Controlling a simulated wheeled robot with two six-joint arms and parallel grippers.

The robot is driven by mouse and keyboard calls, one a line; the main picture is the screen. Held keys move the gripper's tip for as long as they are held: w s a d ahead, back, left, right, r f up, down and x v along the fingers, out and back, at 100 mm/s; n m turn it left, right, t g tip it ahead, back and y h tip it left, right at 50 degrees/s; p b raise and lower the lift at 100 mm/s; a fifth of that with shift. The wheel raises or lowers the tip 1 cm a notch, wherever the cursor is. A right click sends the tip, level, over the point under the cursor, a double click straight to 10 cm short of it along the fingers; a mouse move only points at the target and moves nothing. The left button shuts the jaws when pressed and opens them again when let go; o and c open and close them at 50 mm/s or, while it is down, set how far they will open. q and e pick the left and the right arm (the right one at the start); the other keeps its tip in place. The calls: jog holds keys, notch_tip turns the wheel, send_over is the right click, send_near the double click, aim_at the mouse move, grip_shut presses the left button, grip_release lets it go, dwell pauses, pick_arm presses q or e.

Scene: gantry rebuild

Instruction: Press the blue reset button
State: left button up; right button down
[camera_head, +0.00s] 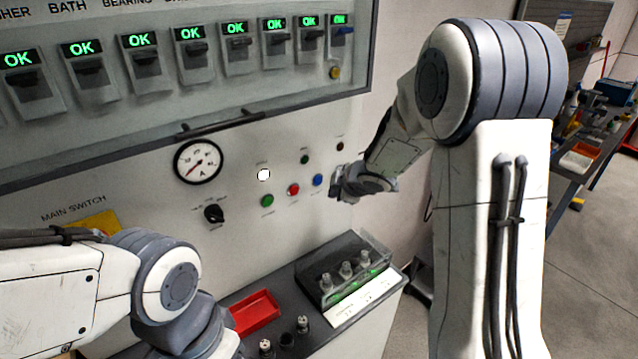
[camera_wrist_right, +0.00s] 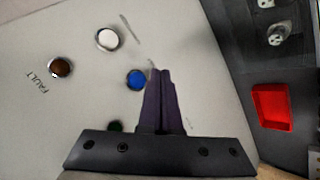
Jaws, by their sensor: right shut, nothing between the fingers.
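The blue button (camera_head: 318,180) is on the light panel, at the right end of a row with a red button (camera_head: 293,189) and a green button (camera_head: 267,201). My right gripper (camera_head: 335,189) is just right of the blue button, in front of the panel. In the right wrist view the blue button (camera_wrist_right: 136,79) lies just left of the shut, empty fingertips (camera_wrist_right: 160,72). I cannot tell whether they touch the panel. My left arm shows at the lower left, but its gripper is not in view.
A gauge (camera_head: 198,161) and a black rotary switch (camera_head: 214,214) are left of the buttons. A white lamp (camera_head: 263,174) is above the green button. Below, a counter holds a red tray (camera_head: 254,313) and a clear-covered box (camera_head: 345,272).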

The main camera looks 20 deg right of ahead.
jog(key=shift+s+d, duration=0.2)
jog(key=shift+s, duration=0.3)
jog(key=shift+s+d, duration=0.15)
jog(key=shift+s, duration=0.3)
